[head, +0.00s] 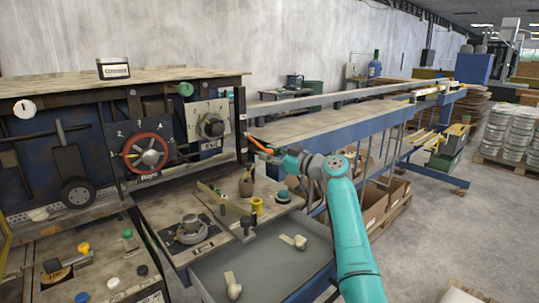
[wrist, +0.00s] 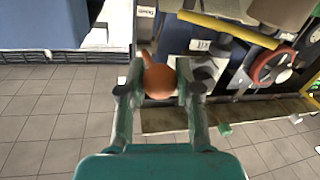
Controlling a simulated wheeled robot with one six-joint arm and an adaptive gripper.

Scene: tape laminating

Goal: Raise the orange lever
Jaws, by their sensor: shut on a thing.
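The orange lever (head: 257,145) sticks out from the right side of the machine panel in the head view. In the wrist view its rounded orange knob (wrist: 158,82) sits between my two fingers, with a thinner orange stem above it in the picture. My gripper (head: 271,154) is shut on the lever, and the wrist view shows a finger on each side of the knob (wrist: 157,84). In the head view the fingers partly hide the lever's outer end. The lever's pivot is too small to make out.
The red handwheel (head: 146,153) and a square dial plate (head: 210,125) are on the panel left of the lever. A long blue-framed conveyor (head: 330,124) runs behind my arm.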

